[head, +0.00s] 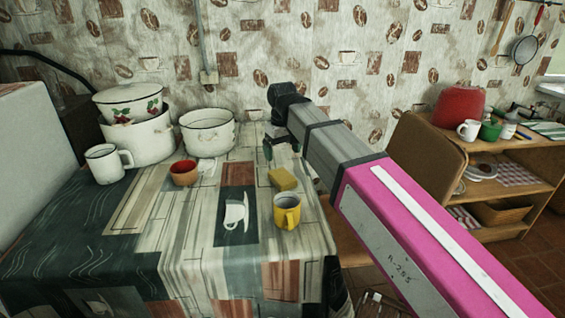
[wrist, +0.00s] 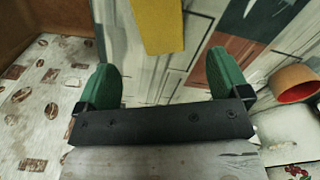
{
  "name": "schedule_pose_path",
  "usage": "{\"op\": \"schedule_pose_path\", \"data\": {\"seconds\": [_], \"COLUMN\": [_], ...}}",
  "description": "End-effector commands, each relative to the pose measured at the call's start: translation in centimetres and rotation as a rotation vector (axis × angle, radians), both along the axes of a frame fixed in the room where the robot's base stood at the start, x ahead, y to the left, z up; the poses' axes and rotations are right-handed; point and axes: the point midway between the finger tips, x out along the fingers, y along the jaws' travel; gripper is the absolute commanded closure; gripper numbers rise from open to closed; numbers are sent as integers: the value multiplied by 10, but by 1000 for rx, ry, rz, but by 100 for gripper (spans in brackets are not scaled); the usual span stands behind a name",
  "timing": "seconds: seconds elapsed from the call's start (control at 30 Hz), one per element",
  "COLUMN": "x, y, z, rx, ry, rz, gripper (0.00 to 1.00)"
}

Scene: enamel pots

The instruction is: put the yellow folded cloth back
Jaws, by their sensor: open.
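The yellow folded cloth (head: 282,180) lies flat on the patterned tablecloth, just behind the yellow mug (head: 287,213). My gripper (head: 279,146) is over the back part of the table, behind the cloth in the head view. In the wrist view, its green fingers (wrist: 163,70) are spread apart with nothing between them. The cloth also shows at the top of the wrist view (wrist: 158,25), beyond the fingertips and roughly in line with the gap. Its far end is cut off by the frame there.
A red-brown bowl (head: 184,173), a white mug (head: 106,163), a white pot (head: 208,132) and stacked enamel pots (head: 136,134) stand on the table's left and back. A wooden shelf (head: 500,150) with crockery is at right. Bare tablecloth lies left of the yellow mug.

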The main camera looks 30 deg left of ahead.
Motion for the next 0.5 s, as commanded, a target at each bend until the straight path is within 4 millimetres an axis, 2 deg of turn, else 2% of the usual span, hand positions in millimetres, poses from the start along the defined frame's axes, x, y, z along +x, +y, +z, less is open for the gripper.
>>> {"op": "schedule_pose_path", "data": {"seconds": [0.2, 0.5], "x": [0, 0], "y": [0, 0], "z": [17, 19], "rx": [0, -1], "ry": [0, 0], "rz": [0, 0], "gripper": [6, 6]}}
